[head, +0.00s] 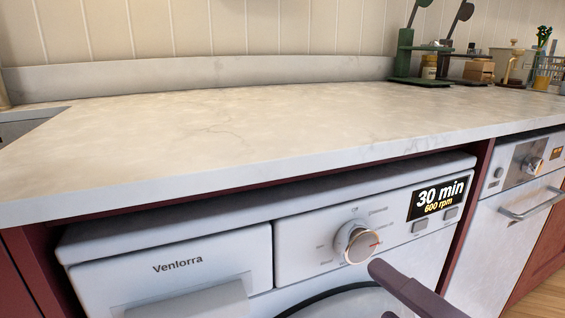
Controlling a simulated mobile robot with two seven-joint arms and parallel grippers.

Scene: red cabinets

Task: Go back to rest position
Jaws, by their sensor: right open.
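My right gripper (392,287) shows at the bottom right as dark grey-purple fingers, with the rest cut off by the frame edge. It is open, and I see nothing held in it. It is in front of the white washing machine (300,247), below and right of its round dial (356,243). I cannot tell whether it touches the machine. My left gripper is not in view.
A pale stone counter (230,125) runs above the machine, mostly bare. A green stand (405,57), a small jar (429,67) and a wooden box (479,69) stand at its back right. A second white appliance (510,220) with a bar handle is at the right.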

